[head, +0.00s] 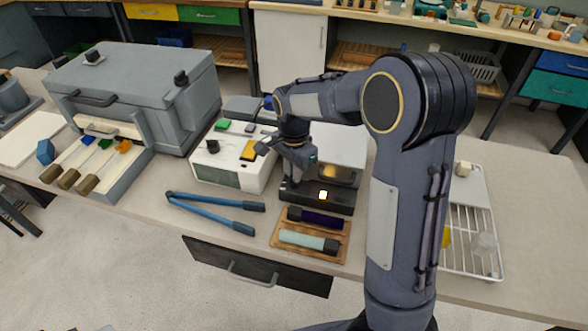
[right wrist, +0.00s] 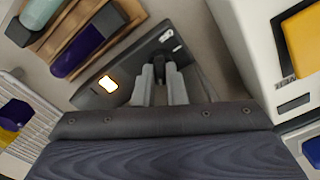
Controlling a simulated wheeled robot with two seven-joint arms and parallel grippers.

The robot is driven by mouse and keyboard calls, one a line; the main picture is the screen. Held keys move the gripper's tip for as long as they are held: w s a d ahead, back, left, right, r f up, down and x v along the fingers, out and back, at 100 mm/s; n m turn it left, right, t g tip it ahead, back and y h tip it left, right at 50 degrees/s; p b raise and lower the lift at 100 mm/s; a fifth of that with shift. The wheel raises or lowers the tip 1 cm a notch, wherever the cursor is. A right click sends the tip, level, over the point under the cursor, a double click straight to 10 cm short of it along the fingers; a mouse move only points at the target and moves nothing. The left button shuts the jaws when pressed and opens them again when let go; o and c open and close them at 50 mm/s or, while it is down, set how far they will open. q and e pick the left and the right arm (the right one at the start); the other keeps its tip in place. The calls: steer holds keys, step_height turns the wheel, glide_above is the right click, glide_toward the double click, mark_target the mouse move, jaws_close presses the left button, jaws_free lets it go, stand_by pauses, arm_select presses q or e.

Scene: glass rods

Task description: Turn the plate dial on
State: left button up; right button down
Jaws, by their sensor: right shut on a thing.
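The plate (head: 338,200) is a dark-fronted unit with a silver upper part, standing in the middle of the bench. A small rectangular light (head: 322,195) glows white-orange on its front, and it also shows in the right wrist view (right wrist: 108,84). My right gripper (head: 290,182) is at the left end of that dark front. In the right wrist view its two grey fingers (right wrist: 160,78) are shut on the dark dial (right wrist: 158,58), one on each side. The fingers hide most of the dial, so its angle cannot be told. My left gripper is not in view.
A white box (head: 228,160) with a black knob and yellow pad stands just left of the plate. Blue tongs (head: 215,205) and a wooden tray (head: 282,252) with two rods lie in front. A white wire rack (head: 487,262) is at the right.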

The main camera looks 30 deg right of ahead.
steer(key=c, duration=1.5)
jaws_free()
